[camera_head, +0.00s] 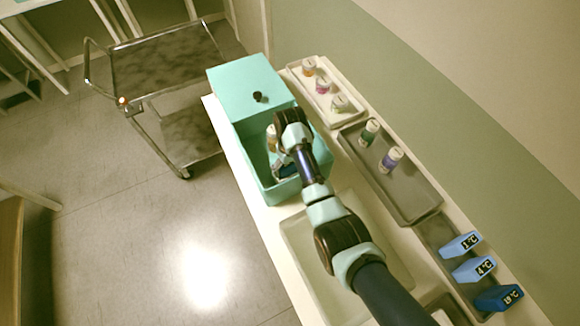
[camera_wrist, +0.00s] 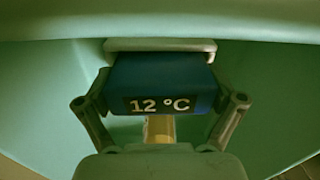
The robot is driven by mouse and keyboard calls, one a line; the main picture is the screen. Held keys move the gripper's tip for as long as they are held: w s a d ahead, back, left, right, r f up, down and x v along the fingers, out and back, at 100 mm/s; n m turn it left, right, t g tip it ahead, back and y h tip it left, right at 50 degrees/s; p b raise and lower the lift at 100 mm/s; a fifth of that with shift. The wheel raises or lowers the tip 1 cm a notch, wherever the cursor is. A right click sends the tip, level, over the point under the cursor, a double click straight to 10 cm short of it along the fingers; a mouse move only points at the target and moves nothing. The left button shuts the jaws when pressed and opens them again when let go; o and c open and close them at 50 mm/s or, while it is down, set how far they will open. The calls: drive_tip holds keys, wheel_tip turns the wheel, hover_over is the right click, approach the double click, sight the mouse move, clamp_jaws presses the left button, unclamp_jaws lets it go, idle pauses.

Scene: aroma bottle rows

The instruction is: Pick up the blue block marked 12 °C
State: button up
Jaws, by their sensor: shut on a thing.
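In the wrist view the blue block marked 12 °C (camera_wrist: 162,84) sits between the two fingers of my gripper (camera_wrist: 161,105), which is shut on it. A pale edge lies just above the block in that view, and a yellowish thing shows below it. In the head view my gripper (camera_head: 284,166) is inside the teal box (camera_head: 251,157), low and near its front end. The block is mostly hidden there by my arm.
A bottle (camera_head: 271,138) stands in the teal box beside my arm. A white tray (camera_head: 351,117) holds three bottles, and a grey tray (camera_head: 408,194) holds two. Blue blocks marked 1 °C (camera_head: 461,244), 4 °C (camera_head: 474,269) and 19 °C (camera_head: 499,298) stand at right.

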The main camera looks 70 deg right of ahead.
wheel_tip(320, 180, up, 20)
drive_tip(key=p, duration=1.1)
